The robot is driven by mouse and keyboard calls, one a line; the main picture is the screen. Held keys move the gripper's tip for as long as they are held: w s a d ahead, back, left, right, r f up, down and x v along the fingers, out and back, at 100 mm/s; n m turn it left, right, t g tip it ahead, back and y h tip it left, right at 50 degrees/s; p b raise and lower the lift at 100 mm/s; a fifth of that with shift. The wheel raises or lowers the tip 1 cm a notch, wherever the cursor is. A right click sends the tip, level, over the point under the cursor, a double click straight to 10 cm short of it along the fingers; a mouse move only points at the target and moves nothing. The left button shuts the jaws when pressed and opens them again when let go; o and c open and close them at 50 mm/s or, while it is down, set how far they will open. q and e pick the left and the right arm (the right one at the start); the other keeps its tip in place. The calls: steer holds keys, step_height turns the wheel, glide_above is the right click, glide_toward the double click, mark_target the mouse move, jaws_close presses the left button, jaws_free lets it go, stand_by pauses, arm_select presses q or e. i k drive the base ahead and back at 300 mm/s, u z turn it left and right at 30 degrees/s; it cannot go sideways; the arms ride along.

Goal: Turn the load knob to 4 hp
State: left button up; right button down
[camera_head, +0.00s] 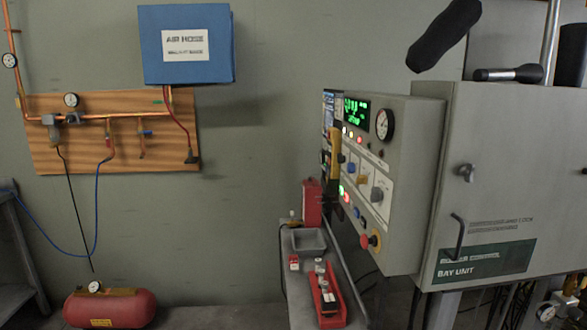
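The grey control panel (408,165) stands right of centre, its face turned to the left and seen at a steep angle. A row of knobs runs across its middle: a blue knob (351,168), a yellow knob (363,180) and a grey knob (377,194). Their labels and scale marks are too small to read, so I cannot tell which is the load knob or its setting. A green lit display (356,108) and a round gauge (385,124) sit above them.
A red mushroom button (369,241) sticks out low on the panel. A yellow and black object (335,145) stands before its left part. A grey cabinet (510,180) adjoins on the right. A narrow bench (300,270) holds a red tray (327,297). A red tank (110,308) lies left.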

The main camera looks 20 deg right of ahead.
mark_target(350, 168)
steer(key=u, duration=0.05)
steer(key=i, duration=1.6)
steer(key=z, duration=1.15)
